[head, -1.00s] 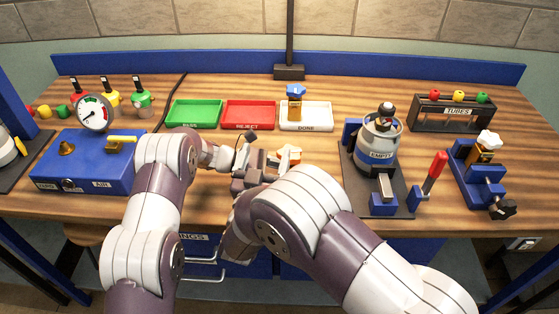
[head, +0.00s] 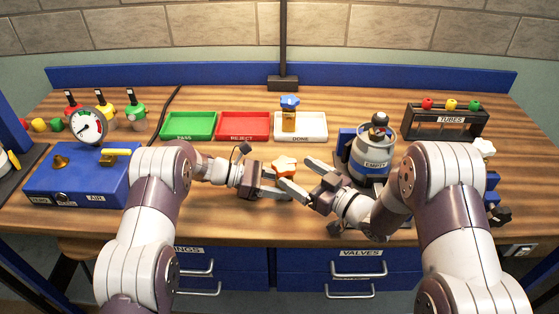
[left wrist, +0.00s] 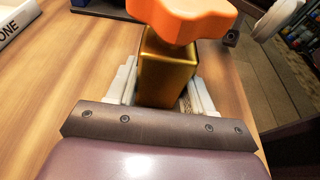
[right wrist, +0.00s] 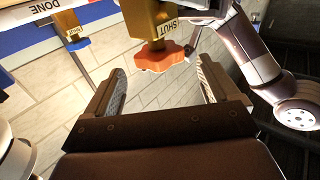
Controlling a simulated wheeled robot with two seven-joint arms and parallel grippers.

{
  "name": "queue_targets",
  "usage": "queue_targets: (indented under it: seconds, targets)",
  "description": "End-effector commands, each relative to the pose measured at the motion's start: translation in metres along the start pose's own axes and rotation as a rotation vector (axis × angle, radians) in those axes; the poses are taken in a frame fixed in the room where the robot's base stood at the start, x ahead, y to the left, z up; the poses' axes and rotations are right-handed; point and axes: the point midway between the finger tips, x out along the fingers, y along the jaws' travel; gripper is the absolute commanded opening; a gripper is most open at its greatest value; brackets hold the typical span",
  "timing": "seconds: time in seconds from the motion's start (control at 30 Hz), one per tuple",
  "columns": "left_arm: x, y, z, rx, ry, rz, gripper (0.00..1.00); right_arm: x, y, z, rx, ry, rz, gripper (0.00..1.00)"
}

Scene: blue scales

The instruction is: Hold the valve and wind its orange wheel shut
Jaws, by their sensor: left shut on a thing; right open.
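The valve has a brass body (left wrist: 165,75) and a star-shaped orange wheel (head: 284,165) on top. My left gripper (head: 277,183) is shut on the body and holds it above the front middle of the bench, wheel up. My right gripper (head: 299,177) is open and empty, just right of the wheel and apart from it. In the right wrist view, which looks upside down, the orange wheel (right wrist: 160,58) lies beyond the open fingers, and the body (right wrist: 150,20) carries a SHUT label. The head view mostly hides the body behind the fingers.
Behind are a green PASS tray (head: 163,126), a red REJECT tray (head: 219,127) and a white DONE tray (head: 325,126) holding a blue-wheeled valve (head: 289,115). A grey EMPTY canister (head: 375,149) stands near my right gripper. A blue gauge box (head: 75,185) is left.

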Motion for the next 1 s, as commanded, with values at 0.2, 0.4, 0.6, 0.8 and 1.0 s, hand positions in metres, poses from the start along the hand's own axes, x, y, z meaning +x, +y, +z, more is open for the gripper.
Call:
queue_targets:
  seconds: [0.2, 0.4, 0.6, 0.8, 1.0]
  targets:
    - [0.000, 0.000, 0.000, 0.000, 0.000, 0.001, 0.35, 0.051, -0.001, 0.000, -0.001, 0.002, -0.003, 0.88]
    - [0.000, 0.000, 0.000, 0.000, 0.000, 0.001, 0.35, 0.071, 0.000, -0.001, -0.002, 0.001, 0.001, 0.88]
    - [0.000, 0.000, 0.000, 0.001, 0.000, 0.001, 0.35, 0.072, 0.000, -0.001, -0.002, 0.002, 0.002, 0.88]
    - [0.000, 0.000, 0.000, 0.001, 0.000, 0.001, 0.35, 0.072, 0.000, -0.001, -0.002, 0.002, 0.001, 0.39]
    - [0.000, 0.000, 0.000, 0.000, 0.000, 0.001, 0.35, 0.072, 0.000, -0.001, -0.002, 0.002, 0.006, 0.36]
